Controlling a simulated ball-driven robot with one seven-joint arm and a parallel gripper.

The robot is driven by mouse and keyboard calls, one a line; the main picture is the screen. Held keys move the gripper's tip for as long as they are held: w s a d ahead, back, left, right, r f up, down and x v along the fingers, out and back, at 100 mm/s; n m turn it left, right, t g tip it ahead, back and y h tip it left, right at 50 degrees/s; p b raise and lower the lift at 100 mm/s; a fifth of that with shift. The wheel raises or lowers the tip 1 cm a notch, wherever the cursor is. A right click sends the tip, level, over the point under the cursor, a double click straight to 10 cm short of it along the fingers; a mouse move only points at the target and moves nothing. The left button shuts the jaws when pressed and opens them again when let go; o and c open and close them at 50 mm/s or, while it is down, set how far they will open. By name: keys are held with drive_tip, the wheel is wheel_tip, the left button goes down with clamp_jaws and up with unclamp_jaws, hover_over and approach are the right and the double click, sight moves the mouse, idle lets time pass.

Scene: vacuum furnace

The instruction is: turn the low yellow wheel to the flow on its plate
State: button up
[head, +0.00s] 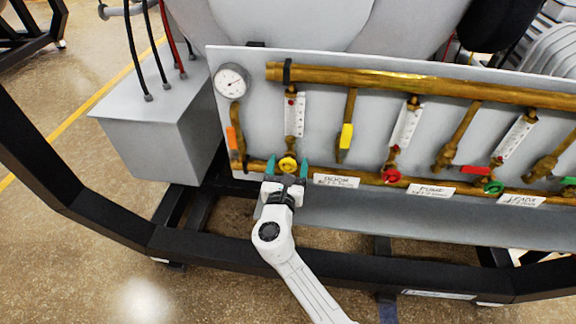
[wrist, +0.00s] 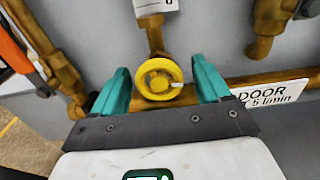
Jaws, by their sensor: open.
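The low yellow wheel (head: 288,164) sits on the lower brass pipe, under a white flow scale (head: 294,115). In the wrist view the yellow wheel (wrist: 159,78) has a small pale mark on its right side. My gripper (head: 287,168) is open, with one teal finger on each side of the wheel. In the wrist view my gripper (wrist: 160,88) shows gaps between both fingers and the wheel. The DOOR plate (head: 336,181) is right of the wheel; its flow reads as 5 l/min in the wrist view (wrist: 272,95), with its left end hidden by a finger.
A yellow lever (head: 346,137) is up and right of the wheel, and an orange lever (head: 232,138) is to its left. A red wheel (head: 391,175) and a green wheel (head: 494,187) are farther right. A black frame rail (head: 200,248) runs below the panel.

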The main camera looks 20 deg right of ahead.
drive_tip(key=c, duration=1)
